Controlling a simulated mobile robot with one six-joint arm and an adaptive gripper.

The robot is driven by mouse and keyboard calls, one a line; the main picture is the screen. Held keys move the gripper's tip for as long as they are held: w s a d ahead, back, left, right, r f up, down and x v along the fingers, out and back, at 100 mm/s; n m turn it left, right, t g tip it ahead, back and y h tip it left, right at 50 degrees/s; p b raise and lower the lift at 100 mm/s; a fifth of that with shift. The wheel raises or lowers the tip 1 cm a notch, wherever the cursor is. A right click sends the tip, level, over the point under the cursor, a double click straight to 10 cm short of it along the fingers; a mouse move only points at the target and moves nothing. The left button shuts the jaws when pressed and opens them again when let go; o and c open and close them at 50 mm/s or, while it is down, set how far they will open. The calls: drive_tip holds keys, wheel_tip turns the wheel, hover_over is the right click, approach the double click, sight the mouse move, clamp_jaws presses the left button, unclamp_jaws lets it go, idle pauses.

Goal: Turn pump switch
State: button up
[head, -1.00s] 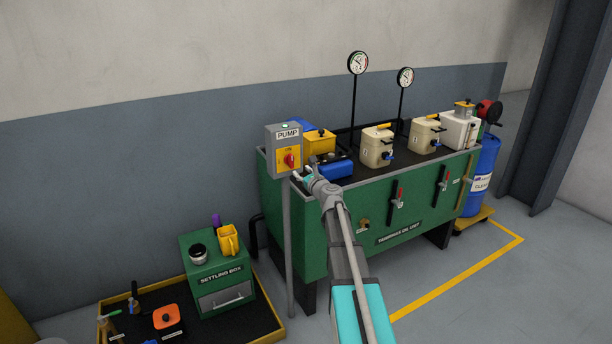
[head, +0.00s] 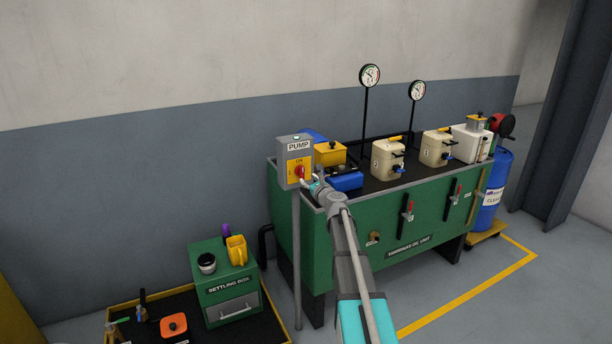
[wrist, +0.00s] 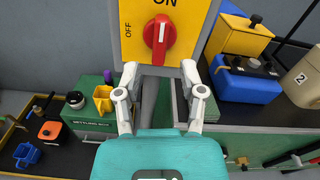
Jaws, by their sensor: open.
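The pump switch is a red rotary knob (wrist: 160,38) on a yellow plate (wrist: 190,16) marked ON at the top and OFF at the left. In the wrist view its raised grip stands about upright, toward ON. The knob (head: 300,172) sits on a grey box (head: 285,165) labelled PUMP, on a post, with a green lamp on top. My gripper (wrist: 162,75) is open and empty, its two fingers apart below the knob, one to each side. In the head view my gripper (head: 312,184) is close to the front of the box; contact with the knob cannot be told.
A green tank unit (head: 350,220) with canisters and two gauges stands right of the post. A green settling box (head: 225,285) stands lower left on a tray. Open floor lies at the right front.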

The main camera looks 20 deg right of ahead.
sight(303, 174)
drive_tip(key=shift+w, duration=2.1)
drive_tip(key=shift+w, duration=0.3)
drive_tip(key=shift+c, duration=0.2)
clamp_jaws()
